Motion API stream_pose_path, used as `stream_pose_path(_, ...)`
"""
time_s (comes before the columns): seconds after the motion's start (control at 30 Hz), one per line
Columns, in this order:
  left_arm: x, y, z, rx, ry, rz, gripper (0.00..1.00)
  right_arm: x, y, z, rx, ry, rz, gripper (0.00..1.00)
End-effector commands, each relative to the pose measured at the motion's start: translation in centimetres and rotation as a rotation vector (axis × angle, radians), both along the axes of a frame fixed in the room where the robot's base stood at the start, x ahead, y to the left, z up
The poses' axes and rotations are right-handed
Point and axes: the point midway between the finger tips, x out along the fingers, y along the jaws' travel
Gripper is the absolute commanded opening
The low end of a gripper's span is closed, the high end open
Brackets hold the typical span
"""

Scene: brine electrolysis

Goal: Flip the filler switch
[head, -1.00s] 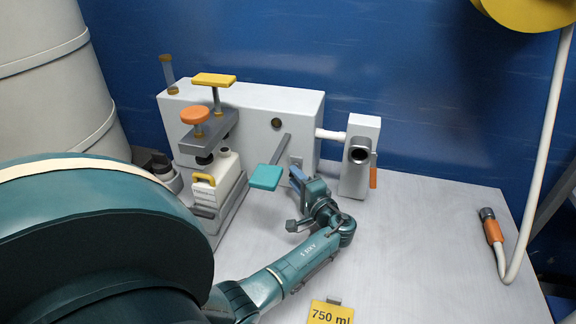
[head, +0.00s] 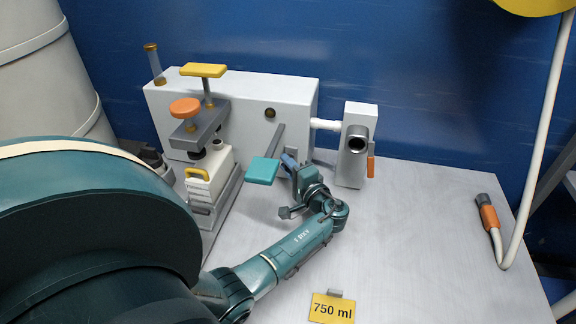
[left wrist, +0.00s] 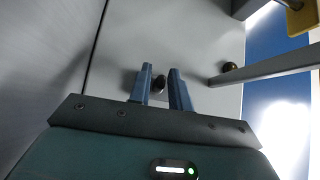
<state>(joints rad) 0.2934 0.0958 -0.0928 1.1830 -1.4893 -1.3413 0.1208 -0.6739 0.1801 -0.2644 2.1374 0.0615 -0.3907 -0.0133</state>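The white filling machine (head: 240,108) stands at the back of the table. A small dark rounded knob, which looks like the filler switch (left wrist: 159,84), sticks out of its pale face in the left wrist view. My left gripper (left wrist: 160,76) points at that face, with one finger on each side of the knob and a gap between the fingertips. I cannot tell whether either finger touches it. In the head view the left gripper (head: 288,160) is at the machine's front, just right of the teal paddle lever (head: 262,171), and hides the switch. My right gripper is not in view.
A white bottle (head: 209,176) with a yellow handle sits under the orange-knobbed clamp (head: 186,108). A spout block (head: 354,150) stands right of my gripper. A 750 ml sign (head: 332,309) and a hose with an orange grip (head: 489,215) are on the table. The table's right middle is clear.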

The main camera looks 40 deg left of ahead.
Motion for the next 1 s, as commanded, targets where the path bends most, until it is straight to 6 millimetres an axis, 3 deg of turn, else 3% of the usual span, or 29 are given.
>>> stream_pose_path(0.23, 0.0, 0.0, 0.0, 0.000, 0.000, 0.000, 0.00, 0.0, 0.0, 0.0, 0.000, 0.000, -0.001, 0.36)
stream_pose_path(0.57, 0.0, 0.0, 0.6, -0.017, 0.028, 0.001, 0.00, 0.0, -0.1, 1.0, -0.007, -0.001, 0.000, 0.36)
stream_pose_path(0.7, 0.0, 0.0, 1.6, -0.072, 0.126, 0.002, 0.00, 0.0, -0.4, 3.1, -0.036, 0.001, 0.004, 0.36)
stream_pose_path(1.0, 0.3, 0.2, 2.4, -0.198, 0.357, 0.002, 0.00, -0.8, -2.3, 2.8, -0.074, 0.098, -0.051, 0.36)
